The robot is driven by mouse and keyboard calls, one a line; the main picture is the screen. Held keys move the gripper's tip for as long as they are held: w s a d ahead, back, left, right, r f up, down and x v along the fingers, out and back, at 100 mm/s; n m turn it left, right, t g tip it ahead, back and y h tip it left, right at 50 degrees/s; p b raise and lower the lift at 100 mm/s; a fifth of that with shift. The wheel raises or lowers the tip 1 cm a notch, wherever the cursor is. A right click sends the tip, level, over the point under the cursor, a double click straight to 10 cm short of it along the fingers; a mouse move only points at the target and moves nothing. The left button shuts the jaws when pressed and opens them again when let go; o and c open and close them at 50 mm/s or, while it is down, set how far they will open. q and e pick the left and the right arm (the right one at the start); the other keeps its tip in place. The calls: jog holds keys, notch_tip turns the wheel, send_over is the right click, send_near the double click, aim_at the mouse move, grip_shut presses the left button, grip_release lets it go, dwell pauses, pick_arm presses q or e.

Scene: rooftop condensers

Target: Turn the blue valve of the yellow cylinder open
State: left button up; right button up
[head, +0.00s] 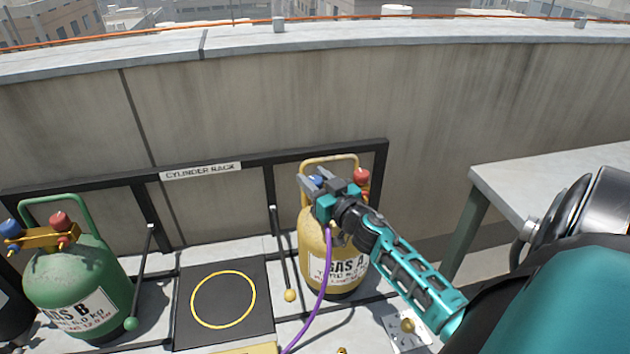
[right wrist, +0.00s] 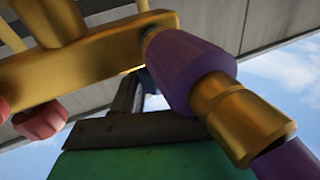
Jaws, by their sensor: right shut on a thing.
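The yellow cylinder (head: 312,225), labelled GAS A, stands in the rack right of centre in the head view. Its blue valve (head: 318,180) shows partly at the top left, between the fingers of my right gripper (head: 314,187). The gripper is shut on this valve, coming from the front right. In the right wrist view the blue valve (right wrist: 150,82) is only a small dark blue patch by the fingers, mostly hidden. The red valve (head: 361,178) sits at the cylinder's top right, apart from the fingers. The valve's turn angle cannot be seen. My left gripper is out of view.
A purple hose (head: 325,270) hangs from the yellow cylinder. A green cylinder (head: 80,275) stands at the left with its own blue and red valves. A dark pad (head: 265,325) lies between them. A grey table (head: 560,175) stands at the right. The wall is behind.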

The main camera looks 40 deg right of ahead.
jog(key=n+y, duration=0.2)
jog(key=y, duration=0.2)
jog(key=n+y, duration=0.3)
jog(key=y, duration=0.1)
jog(key=shift+r+g, duration=0.1)
jog(key=shift+g, duration=0.2)
jog(key=shift+n+y, duration=0.3)
jog(key=o, duration=1)
jog(key=shift+c, duration=0.2)
jog(key=p+v, duration=0.1)
jog(key=v, duration=1.2)
jog(key=shift+a, duration=0.1)
